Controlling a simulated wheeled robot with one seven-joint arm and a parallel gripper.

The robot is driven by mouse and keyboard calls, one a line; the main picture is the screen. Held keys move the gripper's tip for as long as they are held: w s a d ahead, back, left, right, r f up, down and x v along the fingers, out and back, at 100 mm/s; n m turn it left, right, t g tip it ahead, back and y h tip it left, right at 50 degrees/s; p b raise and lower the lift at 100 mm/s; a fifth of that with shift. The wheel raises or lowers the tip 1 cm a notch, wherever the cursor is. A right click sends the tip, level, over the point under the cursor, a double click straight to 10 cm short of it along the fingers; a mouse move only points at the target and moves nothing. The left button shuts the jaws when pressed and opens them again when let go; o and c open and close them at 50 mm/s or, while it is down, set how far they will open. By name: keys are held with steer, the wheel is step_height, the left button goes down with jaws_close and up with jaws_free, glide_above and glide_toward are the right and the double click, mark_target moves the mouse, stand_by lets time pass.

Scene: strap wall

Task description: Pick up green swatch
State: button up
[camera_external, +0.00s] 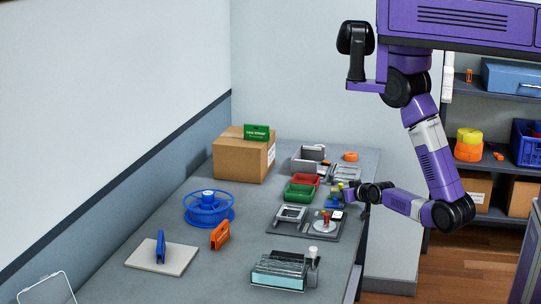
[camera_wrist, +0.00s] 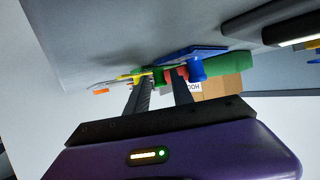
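I cannot tell for sure which green piece is the green swatch. A green card with white print (camera_external: 256,133) stands on the cardboard box in the external view. A green tray (camera_external: 299,193) lies on the bench beside a red one. My gripper (camera_external: 345,194) is low over the right side of the bench, pointing left, right of the green tray and far from the card. In the wrist view my gripper (camera_wrist: 163,84) shows its two fingers apart, with small green and red pieces seen beyond the gap. Nothing is clearly held.
A cardboard box (camera_external: 240,158) stands at the back of the bench. A blue spool (camera_external: 208,207), an orange clip (camera_external: 220,234), a white board with a blue piece (camera_external: 161,252) and a glass-sided block (camera_external: 280,270) stand in front. Small blue and yellow pieces crowd the gripper.

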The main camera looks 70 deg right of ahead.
jaws_close()
stand_by(0.3)
step_height(320, 180, up, 20)
steer(key=p, duration=0.4)
steer(key=shift+p, duration=0.3)
